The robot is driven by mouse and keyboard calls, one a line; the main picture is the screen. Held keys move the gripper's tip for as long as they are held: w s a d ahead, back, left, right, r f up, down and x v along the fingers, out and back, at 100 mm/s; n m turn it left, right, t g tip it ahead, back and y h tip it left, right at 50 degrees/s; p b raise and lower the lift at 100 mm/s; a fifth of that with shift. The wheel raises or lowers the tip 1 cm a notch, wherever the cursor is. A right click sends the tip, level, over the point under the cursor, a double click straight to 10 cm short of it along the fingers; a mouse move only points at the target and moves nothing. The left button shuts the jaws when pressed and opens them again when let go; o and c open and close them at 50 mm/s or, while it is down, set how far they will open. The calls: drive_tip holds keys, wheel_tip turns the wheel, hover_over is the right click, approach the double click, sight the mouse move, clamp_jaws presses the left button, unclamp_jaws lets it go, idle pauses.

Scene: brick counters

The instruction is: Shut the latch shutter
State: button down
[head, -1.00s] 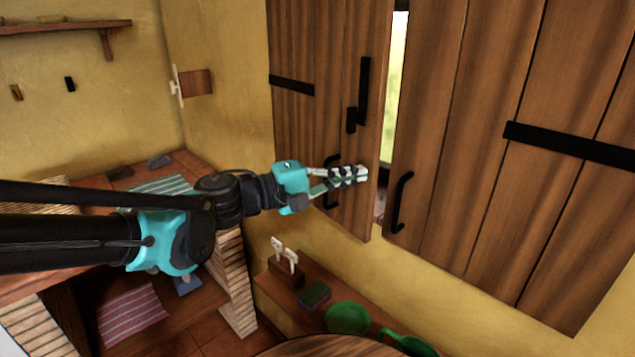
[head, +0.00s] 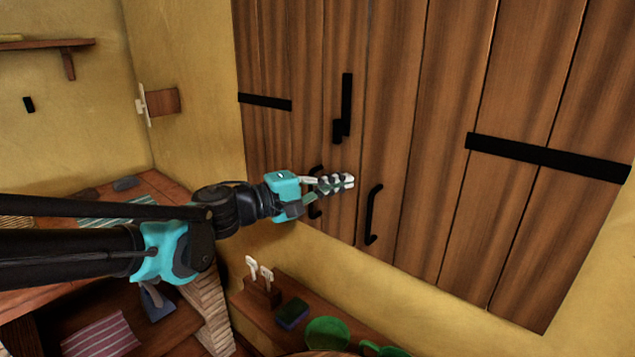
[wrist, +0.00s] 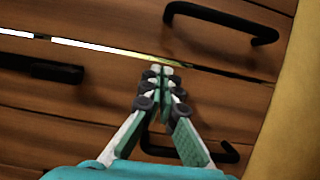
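The latch shutter is the left wooden leaf (head: 288,60), with a black vertical latch bar (head: 346,105) near its inner edge and a black handle (head: 316,192) low down. It stands almost flush with the right leaf (head: 420,120). In the wrist view, a thin bright slit (wrist: 85,44) shows along part of the seam. My gripper (head: 348,181) is shut and empty, its fingertips at the left leaf's inner edge by the seam. Contact is hard to tell. In the wrist view my gripper (wrist: 160,72) partly covers the left leaf's handle (wrist: 215,152).
The right leaf carries its own handle (head: 373,214) just right of my fingertips. Below, a wooden shelf (head: 262,310) holds a sponge (head: 293,314) and green dishes (head: 328,333). A brick counter with a striped cloth (head: 100,334) stands at lower left.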

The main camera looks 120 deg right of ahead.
drive_tip(key=w, duration=1.2)
drive_tip(key=shift+d, duration=0.25)
